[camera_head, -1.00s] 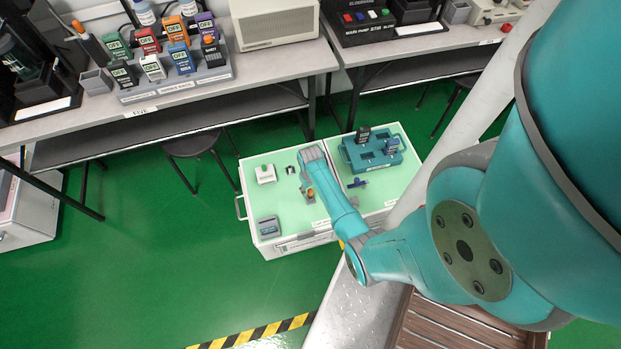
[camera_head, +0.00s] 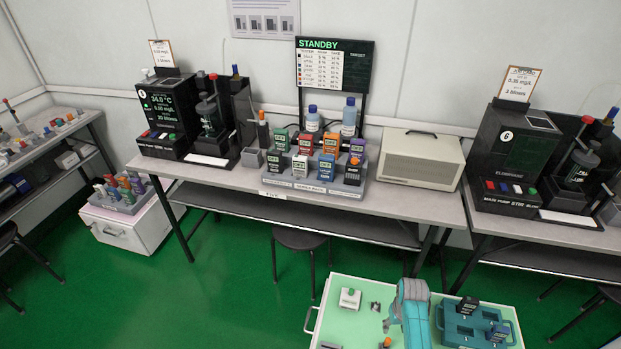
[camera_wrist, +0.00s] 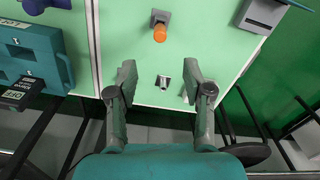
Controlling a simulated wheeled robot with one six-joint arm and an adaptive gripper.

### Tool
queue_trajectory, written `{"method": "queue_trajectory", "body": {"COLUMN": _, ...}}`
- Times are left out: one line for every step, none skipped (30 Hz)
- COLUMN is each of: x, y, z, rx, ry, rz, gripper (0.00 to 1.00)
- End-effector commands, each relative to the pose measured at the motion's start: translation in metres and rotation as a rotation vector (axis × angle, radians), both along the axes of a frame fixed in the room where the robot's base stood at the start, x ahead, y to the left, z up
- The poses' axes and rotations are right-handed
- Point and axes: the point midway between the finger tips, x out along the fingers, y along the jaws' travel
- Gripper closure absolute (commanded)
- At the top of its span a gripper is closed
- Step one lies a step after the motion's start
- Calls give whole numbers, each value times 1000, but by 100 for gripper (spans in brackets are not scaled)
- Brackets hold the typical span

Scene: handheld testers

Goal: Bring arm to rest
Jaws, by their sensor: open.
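My gripper (camera_wrist: 160,85) is open and empty in the wrist view, its two grey fingers spread above the pale green top of a cart (camera_wrist: 125,30). A small metallic piece (camera_wrist: 163,82) lies on the cart top between the fingertips in the picture, apart from them as far as I can tell. An orange-tipped item (camera_wrist: 160,30) lies just beyond. In the head view my teal arm (camera_head: 412,308) reaches over the cart (camera_head: 345,322) at the bottom edge; the gripper itself is hidden there.
A teal tray (camera_head: 470,328) with dark testers sits on the cart's right side. A white block (camera_head: 350,298) is on its left. Behind, a bench (camera_head: 400,205) carries a rack of coloured testers (camera_head: 315,188) and a beige box (camera_head: 420,162). Green floor (camera_head: 235,290) is open at left.

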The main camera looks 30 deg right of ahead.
Motion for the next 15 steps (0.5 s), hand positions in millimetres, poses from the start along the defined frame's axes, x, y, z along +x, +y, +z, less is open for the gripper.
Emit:
{"method": "queue_trajectory", "body": {"x": 0, "y": 0, "z": 0, "rx": 0, "ry": 0, "rz": 0, "gripper": 49}}
{"method": "queue_trajectory", "body": {"x": 0, "y": 0, "z": 0, "rx": 0, "ry": 0, "rz": 0, "gripper": 49}}
{"method": "queue_trajectory", "body": {"x": 0, "y": 1, "z": 0, "rx": -1, "ry": -1, "rz": 1, "gripper": 49}}
{"method": "queue_trajectory", "body": {"x": 0, "y": 2, "z": -1, "rx": -3, "ry": -3, "rz": 2, "gripper": 49}}
{"method": "queue_trajectory", "body": {"x": -1, "y": 4, "z": -2, "rx": -5, "ry": -6, "rz": 5, "gripper": 49}}
{"method": "queue_trajectory", "body": {"x": -1, "y": 9, "z": -4, "rx": -11, "ry": -12, "rz": 10, "gripper": 49}}
{"method": "queue_trajectory", "body": {"x": -2, "y": 13, "z": -6, "rx": -17, "ry": -18, "rz": 15, "gripper": 49}}
{"method": "queue_trajectory", "body": {"x": -3, "y": 18, "z": -8, "rx": -25, "ry": -28, "rz": 21, "gripper": 49}}
{"method": "queue_trajectory", "body": {"x": -5, "y": 27, "z": -11, "rx": -37, "ry": -42, "rz": 31, "gripper": 49}}
{"method": "queue_trajectory", "body": {"x": -6, "y": 34, "z": -13, "rx": -48, "ry": -56, "rz": 40, "gripper": 49}}
{"method": "queue_trajectory", "body": {"x": -8, "y": 41, "z": -15, "rx": -61, "ry": -70, "rz": 48, "gripper": 49}}
{"method": "queue_trajectory", "body": {"x": -10, "y": 52, "z": -18, "rx": -78, "ry": -92, "rz": 61, "gripper": 49}}
{"method": "queue_trajectory", "body": {"x": -12, "y": 60, "z": -19, "rx": -92, "ry": -109, "rz": 71, "gripper": 49}}
{"method": "queue_trajectory", "body": {"x": -14, "y": 67, "z": -19, "rx": -106, "ry": -128, "rz": 81, "gripper": 49}}
{"method": "queue_trajectory", "body": {"x": -17, "y": 78, "z": -20, "rx": -122, "ry": -152, "rz": 94, "gripper": 49}}
